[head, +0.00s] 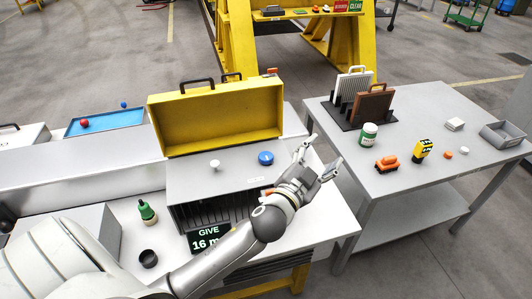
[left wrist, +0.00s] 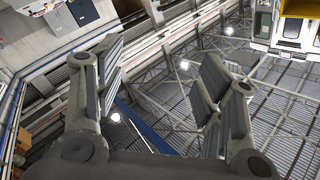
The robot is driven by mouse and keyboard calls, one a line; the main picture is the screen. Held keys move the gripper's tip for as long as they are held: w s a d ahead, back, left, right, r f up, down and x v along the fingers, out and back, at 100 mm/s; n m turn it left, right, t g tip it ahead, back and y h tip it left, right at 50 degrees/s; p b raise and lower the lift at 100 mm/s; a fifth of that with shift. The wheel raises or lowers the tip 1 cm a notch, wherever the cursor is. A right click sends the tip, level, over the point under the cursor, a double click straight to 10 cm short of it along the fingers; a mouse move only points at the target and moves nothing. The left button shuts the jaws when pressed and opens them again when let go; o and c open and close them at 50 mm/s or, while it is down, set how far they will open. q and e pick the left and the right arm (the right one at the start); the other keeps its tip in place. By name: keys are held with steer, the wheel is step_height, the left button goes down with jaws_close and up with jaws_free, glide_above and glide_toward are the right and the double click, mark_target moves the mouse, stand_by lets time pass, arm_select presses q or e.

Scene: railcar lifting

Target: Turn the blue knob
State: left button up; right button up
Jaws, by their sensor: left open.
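The blue knob (head: 265,158) sits on the top of a grey box (head: 235,181) on the white table. A white knob (head: 215,164) is to its left on the same top. My left gripper (head: 322,150) is open and empty, to the right of the blue knob and apart from it, with its fingers pointing up. In the left wrist view my left gripper (left wrist: 165,95) shows its two fingers spread with nothing between them; that view looks up at the ceiling, and the knob is not in it. My right gripper is not in view.
An open yellow case lid (head: 217,118) stands behind the knobs. A grey side table (head: 405,190) at the right holds several small items. A gap separates the tables.

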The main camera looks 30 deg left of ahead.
arm_select(q)
steer(key=w+d+r+m+h, duration=0.4)
steer(key=d+r+m+h, duration=0.45)
steer(key=m+h, duration=0.25)
steer(key=m+g+y, duration=0.7)
steer(key=g+y, duration=0.4)
steer(key=g, duration=0.8)
glide_above(266, 156)
step_height(266, 156, down, 10)
step_height(266, 156, down, 10)
steer(key=p, duration=0.3)
steer(key=shift+r, duration=0.25)
steer(key=shift+f, duration=0.45)
